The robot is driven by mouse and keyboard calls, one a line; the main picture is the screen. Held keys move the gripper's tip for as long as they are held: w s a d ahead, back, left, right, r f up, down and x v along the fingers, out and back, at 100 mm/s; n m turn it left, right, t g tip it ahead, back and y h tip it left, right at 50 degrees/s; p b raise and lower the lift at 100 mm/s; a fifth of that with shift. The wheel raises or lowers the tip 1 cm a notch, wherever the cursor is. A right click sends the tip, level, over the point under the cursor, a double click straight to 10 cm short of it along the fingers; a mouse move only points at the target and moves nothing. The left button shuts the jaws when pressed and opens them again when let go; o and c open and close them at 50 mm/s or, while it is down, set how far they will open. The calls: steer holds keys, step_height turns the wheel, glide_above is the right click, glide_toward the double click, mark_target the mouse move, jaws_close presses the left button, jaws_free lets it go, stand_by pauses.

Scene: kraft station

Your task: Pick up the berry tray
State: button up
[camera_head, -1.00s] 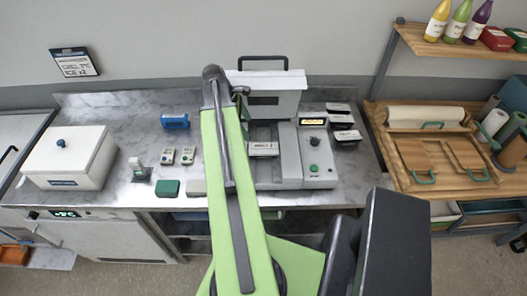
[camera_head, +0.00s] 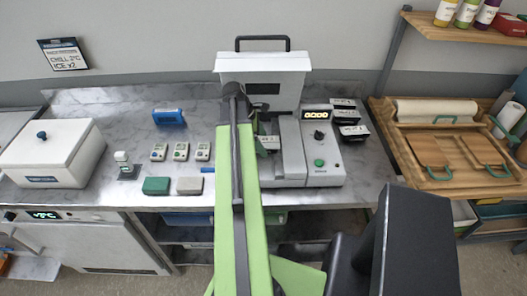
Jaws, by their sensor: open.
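No tray can be told as the berry tray for certain, since the labels are too small to read. One small tray with a white label (camera_head: 269,143) sits in the open bay of the grey machine (camera_head: 325,158), partly hidden behind my arm. Several dark trays with white labels (camera_head: 353,132) stand in a row at the machine's right. My gripper (camera_head: 258,125) is at the machine's bay, by the tray there, and mostly hidden by my green arm. It is open, and I see nothing held in it.
A white lidded box (camera_head: 52,155) stands at the left of the marble counter (camera_head: 100,112). A blue device (camera_head: 168,117), several small timers (camera_head: 181,152), a green block (camera_head: 156,186) and a grey block (camera_head: 190,186) lie left of my arm. A wooden shelf (camera_head: 462,155) stands at the right.

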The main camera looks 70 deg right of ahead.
mark_target(270, 143)
steer(key=shift+x, duration=0.85)
steer(key=shift+w+r, duration=0.1)
steer(key=shift+r, duration=0.1)
steer(key=c, duration=1.6)
steer(key=r+p, duration=0.5)
steer(key=shift+s+a+r, duration=0.15)
steer(key=shift+s, duration=0.25)
steer(key=s+a+r+p, duration=0.1)
steer(key=s+r+p, duration=0.4)
steer(key=s, duration=0.5)
steer(key=shift+s+a+r+p, duration=0.3)
steer(key=shift+s+r+p, duration=0.1)
steer(key=shift+p, duration=0.1)
